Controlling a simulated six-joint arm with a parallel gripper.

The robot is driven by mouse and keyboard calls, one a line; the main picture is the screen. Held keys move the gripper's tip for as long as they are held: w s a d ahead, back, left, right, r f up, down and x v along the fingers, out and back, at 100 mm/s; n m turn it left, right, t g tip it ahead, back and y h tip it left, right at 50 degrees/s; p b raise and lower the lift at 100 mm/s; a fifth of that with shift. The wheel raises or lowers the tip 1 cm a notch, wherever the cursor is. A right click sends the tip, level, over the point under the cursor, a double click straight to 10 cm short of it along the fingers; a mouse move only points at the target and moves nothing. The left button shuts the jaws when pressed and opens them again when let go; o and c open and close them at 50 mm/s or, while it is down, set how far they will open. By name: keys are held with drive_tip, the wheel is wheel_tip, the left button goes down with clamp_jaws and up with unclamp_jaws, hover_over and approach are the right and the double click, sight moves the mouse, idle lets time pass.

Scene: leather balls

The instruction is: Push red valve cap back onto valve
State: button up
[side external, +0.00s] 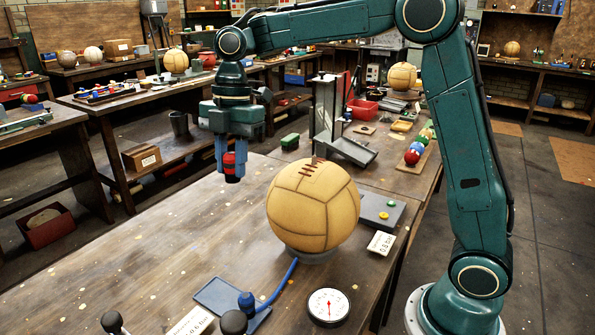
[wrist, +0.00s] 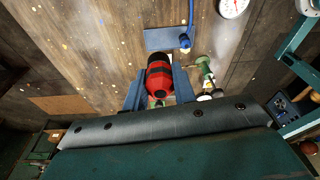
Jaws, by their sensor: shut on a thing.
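The red valve cap (side external: 229,160), with a black band and dark lower end, is held between the blue fingers of my gripper (side external: 231,168). My gripper is shut on it, above the wooden bench and to the left of the tan leather ball (side external: 313,205), apart from it. In the wrist view the red cap (wrist: 160,78) sits between the fingers of my gripper (wrist: 159,88), its black end pointing away. The laced ball rests on a low grey ring on the bench. I cannot make out a valve on the ball.
A round gauge (side external: 328,306) and black knobs are near the front. A metal stand (side external: 328,115) rises behind the ball. The bench's left part is clear.

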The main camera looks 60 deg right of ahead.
drive_tip(key=s+d+r+m, duration=0.3)
drive_tip(key=s+d, duration=0.1)
drive_tip(key=d, duration=0.4)
drive_tip(key=s+d+r+m+t, duration=0.1)
drive_tip(key=s+d+r+m, duration=0.2)
drive_tip(key=d, duration=0.5)
drive_tip(key=shift+s+r, duration=0.8)
drive_tip(key=shift+f, duration=0.2)
drive_tip(key=shift+a+f, duration=0.1)
drive_tip(key=shift+f, duration=2.6)
drive_tip(key=shift+f, duration=1.45)
drive_tip(key=o, duration=1)
